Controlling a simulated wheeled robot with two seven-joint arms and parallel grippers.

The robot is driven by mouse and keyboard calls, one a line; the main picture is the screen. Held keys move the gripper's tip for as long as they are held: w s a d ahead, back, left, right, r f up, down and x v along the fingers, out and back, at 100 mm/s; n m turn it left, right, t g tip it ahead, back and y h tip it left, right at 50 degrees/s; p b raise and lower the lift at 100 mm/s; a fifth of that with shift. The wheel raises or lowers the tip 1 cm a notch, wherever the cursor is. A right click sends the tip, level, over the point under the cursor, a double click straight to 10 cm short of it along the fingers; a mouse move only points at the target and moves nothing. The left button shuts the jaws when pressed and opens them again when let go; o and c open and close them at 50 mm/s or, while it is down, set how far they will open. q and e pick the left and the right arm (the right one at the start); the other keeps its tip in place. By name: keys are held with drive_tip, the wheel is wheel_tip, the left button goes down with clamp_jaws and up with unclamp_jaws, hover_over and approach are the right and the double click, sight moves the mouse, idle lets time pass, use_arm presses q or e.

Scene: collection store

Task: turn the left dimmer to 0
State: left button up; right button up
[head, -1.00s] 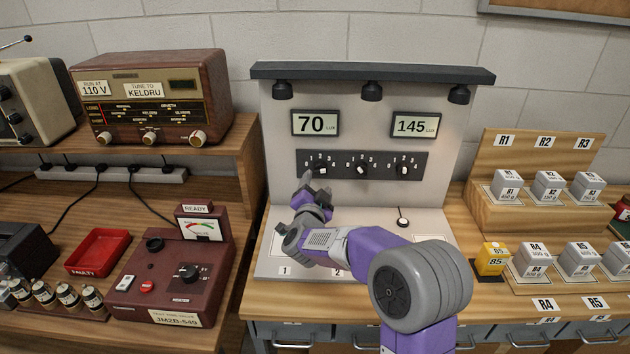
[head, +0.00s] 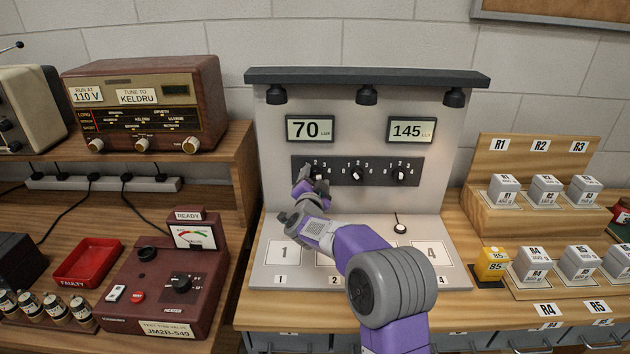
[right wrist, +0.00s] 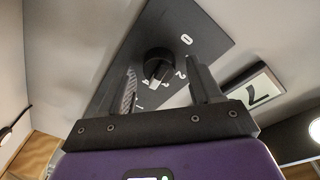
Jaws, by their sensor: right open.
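The left dimmer is a black round knob on a dark panel (head: 335,172) with three dimmers in a row. In the right wrist view the left dimmer (right wrist: 158,63) sits between and just beyond my fingertips, with white numbers around it. A white mark shows on its lower side, near the higher numbers. In the head view my gripper hides most of this knob. My right gripper (head: 312,184) is open in front of it; its fingers stand either side of the knob in the wrist view (right wrist: 168,82). I cannot tell whether they touch it. My left gripper is out of view.
The left display (head: 310,129) reads 70 lux and the right display (head: 411,130) reads 145 lux. The middle dimmer (head: 357,175) and right dimmer (head: 399,176) are close on the right. A small white knob (head: 400,228) sits on the grey base below.

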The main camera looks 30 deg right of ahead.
drive_tip(key=shift+c, duration=0.5)
drive_tip(key=c, duration=0.9)
drive_tip(key=shift+c, duration=0.2)
